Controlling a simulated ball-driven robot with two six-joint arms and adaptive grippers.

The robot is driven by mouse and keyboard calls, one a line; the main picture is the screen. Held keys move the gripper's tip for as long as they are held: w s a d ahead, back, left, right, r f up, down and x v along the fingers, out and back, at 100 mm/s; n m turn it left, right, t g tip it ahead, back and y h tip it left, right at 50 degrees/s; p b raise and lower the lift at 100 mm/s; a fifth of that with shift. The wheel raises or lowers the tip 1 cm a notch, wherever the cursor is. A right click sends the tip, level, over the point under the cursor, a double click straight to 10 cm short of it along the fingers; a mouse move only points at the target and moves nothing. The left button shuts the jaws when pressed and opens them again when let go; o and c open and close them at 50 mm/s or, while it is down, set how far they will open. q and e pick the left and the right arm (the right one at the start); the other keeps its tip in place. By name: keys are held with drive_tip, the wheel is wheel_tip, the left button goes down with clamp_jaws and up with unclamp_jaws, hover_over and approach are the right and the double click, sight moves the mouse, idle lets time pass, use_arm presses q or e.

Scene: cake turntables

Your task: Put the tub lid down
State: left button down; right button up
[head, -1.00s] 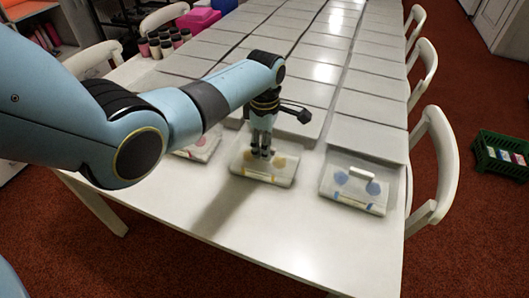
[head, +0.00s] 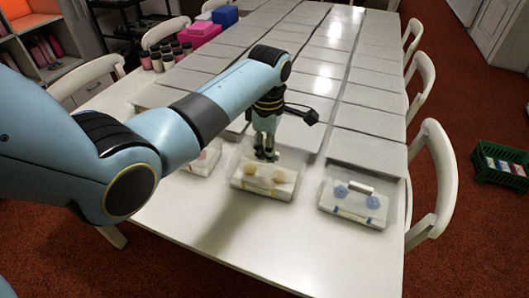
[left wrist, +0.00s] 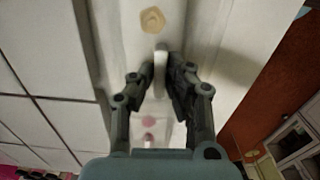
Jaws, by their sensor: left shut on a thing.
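My left gripper (head: 265,157) points down at the far side of the middle white tub (head: 262,190), which has two yellow-orange round marks or knobs. In the left wrist view my gripper (left wrist: 165,68) is shut on a thin white piece, which looks like the handle of the tub lid (left wrist: 160,75). One yellow-orange knob (left wrist: 152,20) shows beyond the fingertips. The fingers and arm hide part of the lid, and I cannot tell whether it touches the tub. My right gripper is out of view.
A tub with blue knobs and a white handle (head: 355,203) stands to the right. Another tub (head: 203,160) is partly behind my arm on the left. Dark jars (head: 165,55) and pink and blue boxes stand far left. The table's front is bare; white chairs (head: 437,180) line its right side.

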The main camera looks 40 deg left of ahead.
use_arm(q)
drive_tip(key=s+d+r, duration=0.5)
drive_tip(key=d+r, duration=0.1)
drive_tip(key=d, duration=0.2)
drive_tip(key=shift+d, duration=0.25)
